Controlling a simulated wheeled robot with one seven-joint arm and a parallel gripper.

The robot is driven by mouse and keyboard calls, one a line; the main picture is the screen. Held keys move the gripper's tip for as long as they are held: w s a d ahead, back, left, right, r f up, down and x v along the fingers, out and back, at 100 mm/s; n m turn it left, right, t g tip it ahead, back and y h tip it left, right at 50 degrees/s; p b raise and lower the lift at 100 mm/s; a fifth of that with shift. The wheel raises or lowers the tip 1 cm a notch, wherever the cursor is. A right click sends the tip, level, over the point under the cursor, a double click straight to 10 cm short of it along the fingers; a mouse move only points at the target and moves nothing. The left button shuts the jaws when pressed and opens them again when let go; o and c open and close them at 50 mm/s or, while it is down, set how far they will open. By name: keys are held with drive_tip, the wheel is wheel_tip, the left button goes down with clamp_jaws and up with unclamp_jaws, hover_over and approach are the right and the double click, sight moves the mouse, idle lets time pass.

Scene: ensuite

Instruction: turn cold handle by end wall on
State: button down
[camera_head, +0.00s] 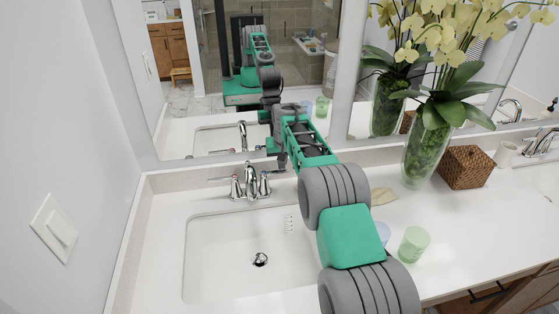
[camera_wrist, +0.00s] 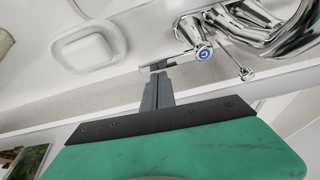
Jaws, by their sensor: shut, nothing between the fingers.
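The chrome faucet (camera_head: 250,180) stands behind the left sink, near the end wall. Its right handle (camera_head: 264,184) has a lever pointing right. In the wrist view this cold handle (camera_wrist: 203,53) shows a blue ring on its hub, and its lever points left. My gripper (camera_head: 282,161) is shut and empty, just behind the lever's outer end. In the wrist view my gripper's fingertips (camera_wrist: 158,70) overlap the lever's end; I cannot tell whether they touch it. The left handle (camera_head: 236,188) is clear of my gripper.
The end wall (camera_head: 75,130) with a switch plate (camera_head: 55,228) is at the left. The mirror (camera_head: 190,110) rises close behind the gripper. A beige dish (camera_head: 382,196), a green cup (camera_head: 413,244) and a glass orchid vase (camera_head: 424,150) stand right of the sink.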

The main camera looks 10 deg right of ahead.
drive_tip(key=s+m, duration=0.1)
drive_tip(key=m, duration=0.1)
drive_tip(key=s+m+h+b, duration=0.1)
drive_tip(key=s+m, duration=0.1)
drive_tip(key=shift+m+h+b, duration=0.3)
drive_tip(key=shift+m, duration=0.1)
drive_tip(key=shift+r, duration=0.25)
drive_tip(key=p+v, duration=0.5)
drive_tip(key=v, duration=0.4)
drive_tip(key=shift+r, duration=0.3)
